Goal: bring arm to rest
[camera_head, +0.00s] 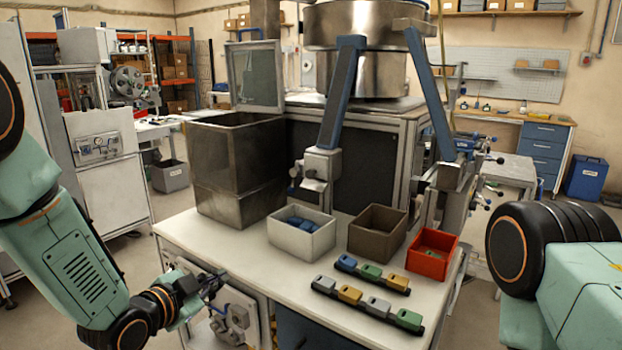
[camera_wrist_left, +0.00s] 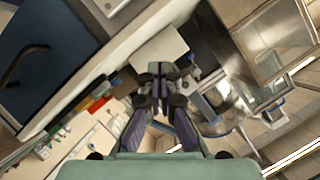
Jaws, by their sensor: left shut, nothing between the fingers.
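My left arm comes in from the left in the head view. Its gripper (camera_head: 214,284) is low beside the left front side of the white workbench (camera_head: 205,239), in front of the panel there. The gripper is shut and empty. In the left wrist view the dark fingers of the left gripper (camera_wrist_left: 158,72) show close together, with nothing held between them. The view is tilted. My right arm shows only as a black joint and green link at the right edge of the head view; its gripper is out of view.
On the bench stand a grey metal bin (camera_head: 237,172), a white box (camera_head: 301,233) with blue pieces, a brown box (camera_head: 377,232) and a red box (camera_head: 432,254). Two black strips (camera_head: 366,306) (camera_head: 373,274) carry coloured blocks. A steel bowl machine (camera_head: 353,71) rises behind.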

